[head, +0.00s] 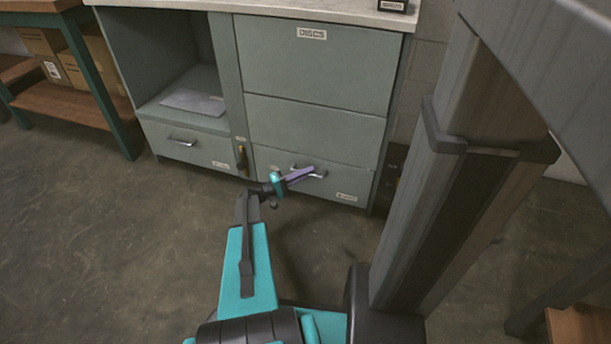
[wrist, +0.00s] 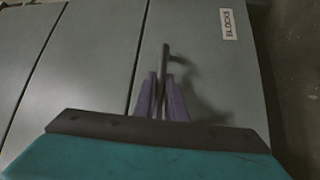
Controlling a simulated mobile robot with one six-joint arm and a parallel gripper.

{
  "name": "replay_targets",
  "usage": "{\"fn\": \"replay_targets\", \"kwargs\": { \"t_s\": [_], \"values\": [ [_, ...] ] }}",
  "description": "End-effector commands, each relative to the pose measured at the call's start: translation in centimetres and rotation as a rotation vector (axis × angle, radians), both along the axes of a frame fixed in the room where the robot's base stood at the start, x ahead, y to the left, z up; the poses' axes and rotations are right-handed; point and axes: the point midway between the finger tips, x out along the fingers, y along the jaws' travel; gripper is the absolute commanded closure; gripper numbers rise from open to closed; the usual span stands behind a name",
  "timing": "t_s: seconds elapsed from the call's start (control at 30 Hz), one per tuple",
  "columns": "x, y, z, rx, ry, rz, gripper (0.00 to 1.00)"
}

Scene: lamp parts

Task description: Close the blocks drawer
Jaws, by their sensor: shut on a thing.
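The blocks drawer (head: 270,160) is the bottom grey-green drawer on the right side of the cabinet in the head view. Its front fills much of the wrist view (wrist: 215,75), with a "BLOCKS" label at the upper right. Its bar handle (head: 320,175) also shows in the wrist view (wrist: 166,55), standing out from the front. My gripper (head: 308,171), with purple fingers in the wrist view (wrist: 162,88), is shut on this handle. The drawer front looks close to flush with the cabinet; I cannot tell whether a small gap is left.
A "DISCS" panel (head: 310,65) and a plain panel (head: 315,125) lie above the drawer, both shut. A lower left drawer (head: 190,148) has its own handle. An open shelf bay (head: 190,95) is above it. The concrete floor (head: 110,250) is clear at left.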

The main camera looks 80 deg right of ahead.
Motion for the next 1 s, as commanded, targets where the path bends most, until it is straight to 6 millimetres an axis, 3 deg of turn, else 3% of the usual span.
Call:
{"fn": "replay_targets", "kwargs": {
  "t_s": [0.23,0.27,0.37,0.77,1.0],
  "values": [
    [-0.1,-0.7,0.0,0.002,-0.001,0.009,1.0],
    [-0.1,-0.7,0.1,0.002,-0.001,0.009,0.86],
    [-0.1,-0.7,0.1,0.001,-0.002,0.008,0.71],
    [-0.2,-0.5,-0.3,0.005,-0.005,0.006,0.71],
    [1.1,0.3,-0.2,0.004,-0.002,0.007,0.71]
  ]
}}
